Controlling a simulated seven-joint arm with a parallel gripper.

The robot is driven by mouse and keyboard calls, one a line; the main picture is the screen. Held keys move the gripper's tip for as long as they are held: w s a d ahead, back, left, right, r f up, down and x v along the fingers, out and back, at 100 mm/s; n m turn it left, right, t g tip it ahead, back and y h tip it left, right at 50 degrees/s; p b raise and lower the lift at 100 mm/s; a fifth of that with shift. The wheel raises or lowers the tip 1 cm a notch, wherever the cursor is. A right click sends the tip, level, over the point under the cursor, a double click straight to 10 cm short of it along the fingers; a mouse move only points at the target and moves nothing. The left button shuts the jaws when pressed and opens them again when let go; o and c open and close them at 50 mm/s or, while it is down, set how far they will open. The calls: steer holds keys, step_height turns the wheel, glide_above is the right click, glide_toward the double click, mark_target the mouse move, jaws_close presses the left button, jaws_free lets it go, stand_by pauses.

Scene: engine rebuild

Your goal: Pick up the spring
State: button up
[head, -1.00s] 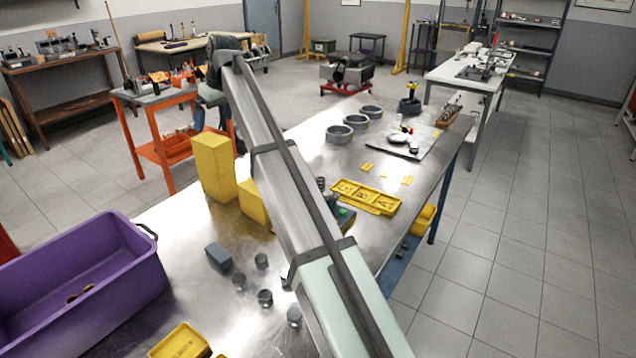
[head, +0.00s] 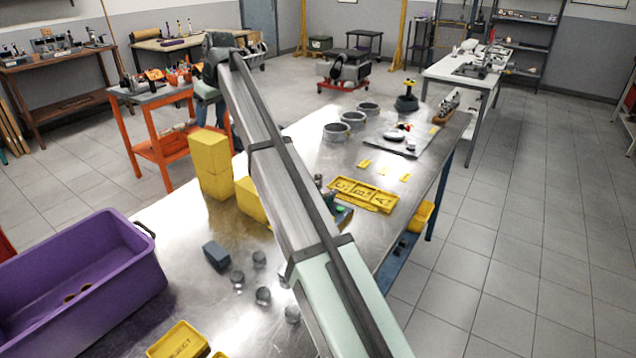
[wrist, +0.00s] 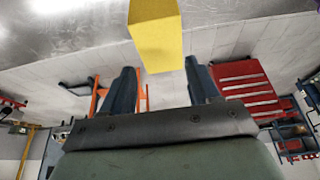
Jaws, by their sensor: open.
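I cannot make out the spring for certain. A small dark, coil-like part (head: 318,181) shows just right of my arm in the head view, but it is partly covered and too small to identify. My gripper (wrist: 161,82) is open and empty in the wrist view, with its two dark fingers apart. A yellow block (wrist: 154,38) stands beyond the fingertips there, apart from them. No spring shows between the fingers. In the head view the arm reaches over the steel bench, and its fingers cannot be made out.
A tall yellow block (head: 209,165) stands left of my arm. A purple bin (head: 150,262), a grey block (head: 216,254) and several metal cylinders are nearer. A yellow lettered tray (head: 362,192), metal rings and a green part (head: 341,211) lie right. The arm hides part of the bench.

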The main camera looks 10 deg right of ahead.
steer(key=w+d+f+m, duration=0.1)
steer(key=w+d, duration=0.2)
steer(key=d, duration=0.5)
steer(key=m+g+h, duration=0.3)
steer(key=m, duration=2.1)
glide_above(319, 178)
steer(key=w, duration=0.2)
step_height(319, 178, down, 10)
steer(key=r, duration=0.1)
steer(key=f, duration=0.9)
steer(key=shift+s+d, duration=0.25)
steer(key=shift+d, duration=0.15)
steer(key=shift+a+f, duration=0.2)
steer(key=shift+f, duration=2.45)
steer(key=c, duration=1.1)
